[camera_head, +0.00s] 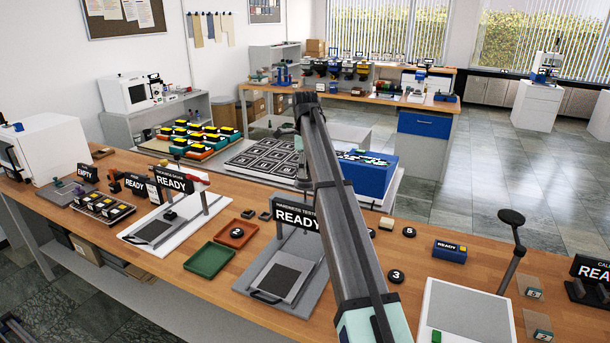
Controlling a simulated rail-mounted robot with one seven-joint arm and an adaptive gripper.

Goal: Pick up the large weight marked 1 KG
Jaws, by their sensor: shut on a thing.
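My arm rises from the bottom edge, right of centre, to a dark far end at the upper middle. I cannot make out my gripper's fingers or anything between them; they are hidden or too small to see. No weight with a readable 1 KG mark shows. Black round pieces lie on the wooden bench (430,262): one marked 3 (396,276), one marked 5 (409,232), and another partly hidden beside my arm.
The hardness tester (297,214) stands left of my arm, beside a green tray (208,260) and a red tray (236,234). A blue bin (367,175) stands behind.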

